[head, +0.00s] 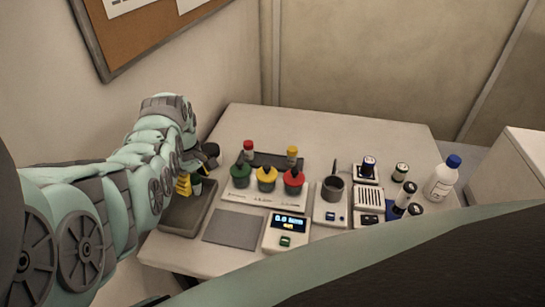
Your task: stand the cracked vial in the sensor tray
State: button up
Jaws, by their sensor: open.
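My gripper (197,172), with yellow and dark parts, is over the left side of the table, above a dark shallow tray (178,222). Its jaws are open. A small pale object shows under it; I cannot tell whether this is a vial or part of the gripper. No crack can be made out on any vial from here. A red-capped vial (248,148) and a yellow-capped vial (292,154) stand at the back of the table. I cannot tell for sure which tray is the sensor tray; the dark one is partly hidden by my arm.
A white panel (250,196) carries green, yellow and red knob-like pieces. A grey mat (233,229) and a display box (287,233) lie in front. A dark cup (333,187), several dark-capped containers and a blue-capped white bottle (441,182) stand right.

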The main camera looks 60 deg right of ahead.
aim_at(193, 176)
jog(key=shift+r, duration=0.15)
notch_tip(193, 176, up, 10)
jog(key=shift+a+r+p, duration=0.1)
jog(key=shift+p, duration=0.95)
jog(key=shift+w+r+p, duration=0.1)
jog(key=shift+r+p, duration=0.75)
jog(key=shift+r, duration=0.05)
